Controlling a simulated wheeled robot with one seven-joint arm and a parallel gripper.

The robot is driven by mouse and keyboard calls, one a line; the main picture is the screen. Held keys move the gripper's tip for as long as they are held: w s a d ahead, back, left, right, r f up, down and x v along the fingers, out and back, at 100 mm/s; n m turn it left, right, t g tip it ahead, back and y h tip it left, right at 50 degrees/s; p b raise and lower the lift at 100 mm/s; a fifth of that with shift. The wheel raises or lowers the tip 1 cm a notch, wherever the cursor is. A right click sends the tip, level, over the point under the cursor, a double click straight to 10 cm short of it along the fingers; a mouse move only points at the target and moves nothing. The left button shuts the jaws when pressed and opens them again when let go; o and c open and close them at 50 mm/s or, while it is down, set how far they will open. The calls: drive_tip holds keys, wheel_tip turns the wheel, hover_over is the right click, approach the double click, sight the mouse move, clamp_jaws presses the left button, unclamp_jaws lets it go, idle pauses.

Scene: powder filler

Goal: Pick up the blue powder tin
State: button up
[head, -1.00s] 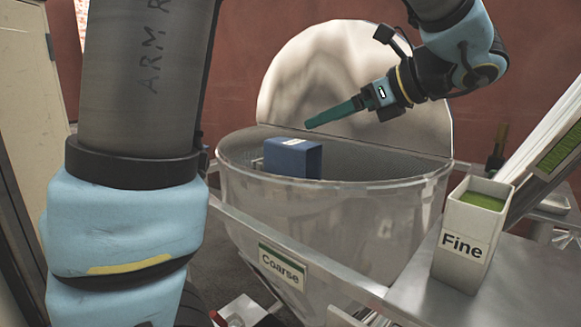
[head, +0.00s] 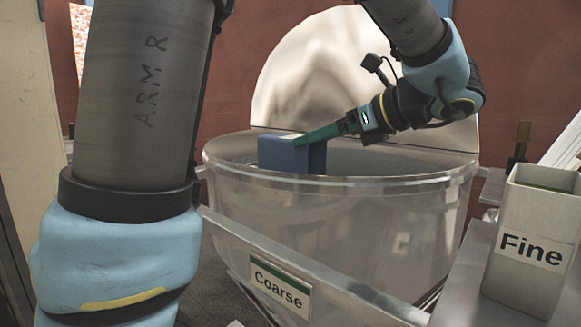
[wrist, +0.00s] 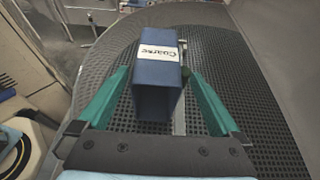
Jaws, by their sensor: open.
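The blue powder tin (head: 282,157) stands inside the round metal hopper, its top showing above the rim. In the wrist view the tin (wrist: 157,75) rests on the perforated grate and carries a white "Coarse" label. My gripper (head: 299,142) has green fingers and reaches in from the right, its tips at the tin's top in the head view. In the wrist view my gripper (wrist: 155,74) is open, one finger on each side of the tin. I cannot tell whether either finger touches it. The tin's lower part is hidden in the head view.
The hopper rim (head: 400,182) surrounds the tin, with its pale lid (head: 330,70) raised behind. A "Coarse" sign (head: 280,288) is on the front rail. A pale "Fine" container (head: 530,250) stands at the right on a metal surface.

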sight(291, 143)
drive_tip(key=shift+x, duration=0.95)
drive_tip(key=x, duration=0.1)
drive_tip(key=p+x, duration=0.1)
drive_tip(key=x, duration=0.3)
drive_tip(key=shift+a+r+p, duration=0.25)
drive_tip(key=shift+a+p, duration=0.1)
drive_tip(key=shift+a, duration=0.1)
drive_tip(key=c, duration=1.3)
wheel_tip(291, 143, up, 10)
drive_tip(key=shift+f+b, duration=0.1)
drive_tip(key=shift+b, duration=0.35)
drive_tip(key=shift+c, duration=0.2)
